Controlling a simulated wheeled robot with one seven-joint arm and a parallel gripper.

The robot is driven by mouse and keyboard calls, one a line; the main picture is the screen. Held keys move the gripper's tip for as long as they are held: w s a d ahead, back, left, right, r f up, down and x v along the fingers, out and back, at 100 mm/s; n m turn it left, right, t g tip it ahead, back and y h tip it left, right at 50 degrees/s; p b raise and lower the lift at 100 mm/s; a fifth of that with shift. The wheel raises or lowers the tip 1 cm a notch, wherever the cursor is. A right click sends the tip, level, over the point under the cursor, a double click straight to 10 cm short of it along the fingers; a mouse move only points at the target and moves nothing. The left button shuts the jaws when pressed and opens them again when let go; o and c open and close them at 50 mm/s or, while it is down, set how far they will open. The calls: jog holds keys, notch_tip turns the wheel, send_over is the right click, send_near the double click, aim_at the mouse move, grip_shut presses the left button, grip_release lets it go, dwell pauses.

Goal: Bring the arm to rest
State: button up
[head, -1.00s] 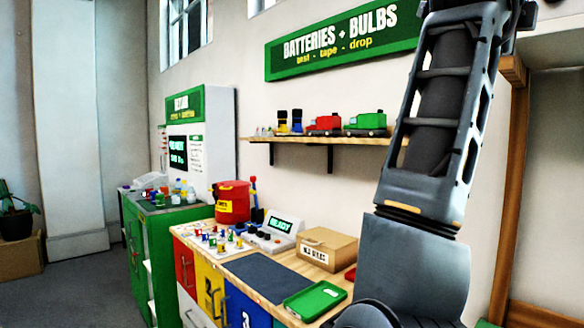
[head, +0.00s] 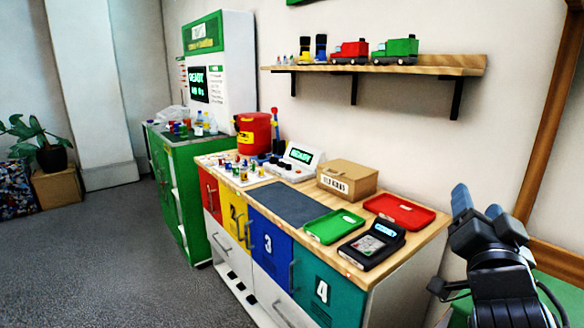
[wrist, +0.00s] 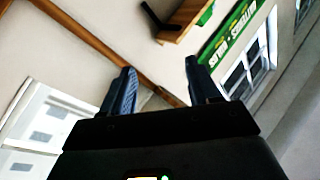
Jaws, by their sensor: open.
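My gripper (head: 478,217) is at the right of the head view, to the right of the wooden counter (head: 436,222) and apart from it. Its fingers point up. In the wrist view my gripper (wrist: 158,88) shows two blue-grey fingers standing well apart with nothing between them. Beyond them the wrist view shows the wall, the shelf underside and the green sign, tilted.
The counter holds a red tray (head: 400,210), a green tray (head: 333,226), a black device (head: 372,246), a cardboard box (head: 347,180) and a red can (head: 253,133). A wall shelf (head: 440,66) carries toy trucks. Grey floor (head: 120,260) is clear at left.

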jog(key=s+a+f+n+g+y, duration=0.1)
jog(key=s+a+f+n+y, duration=0.2)
jog(key=s+f, duration=0.7)
jog(key=s+a+f+n+g+y, duration=0.1)
jog(key=s+a+f+n+y, duration=0.3)
jog(key=s+f, duration=0.65)
jog(key=s+a+r+n+g, duration=0.1)
jog(key=s+r+n+g, duration=0.1)
jog(key=s, duration=2.2)
jog(key=shift+s+r+n, duration=0.15)
jog(key=shift+n, duration=0.15)
jog(key=shift+a, duration=0.1)
